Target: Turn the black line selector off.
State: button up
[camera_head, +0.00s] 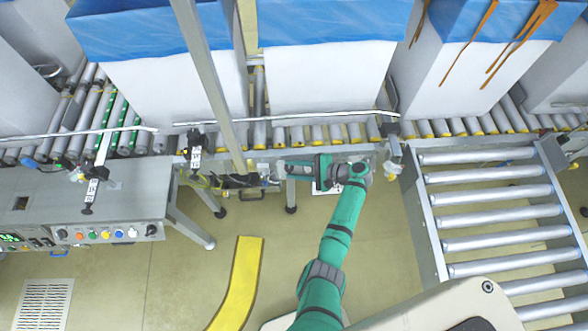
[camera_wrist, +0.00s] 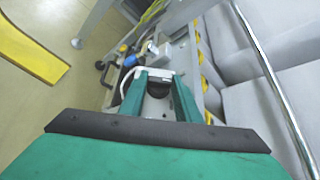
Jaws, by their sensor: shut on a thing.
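My gripper (camera_head: 287,168) reaches left along the front of the conveyor, below its rail. In the wrist view its two green fingers (camera_wrist: 160,82) stand on either side of a black round knob, the black line selector (camera_wrist: 158,89), and are shut on it. The selector sits on a small light grey box (camera_wrist: 156,107). The fingers hide the knob's sides, and I cannot read its turn position. In the head view my gripper hides the selector.
A control panel (camera_head: 105,234) with coloured buttons and black knobs is at the left. Cables and a black handle (camera_head: 251,195) hang left of my gripper. Large white boxes (camera_head: 330,78) with blue liners stand on the rollers behind. Yellow floor marking (camera_head: 238,280) lies in front.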

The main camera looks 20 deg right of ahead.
jog(key=o, duration=1)
jog(key=shift+o, duration=0.2)
jog(key=shift+t, duration=0.3)
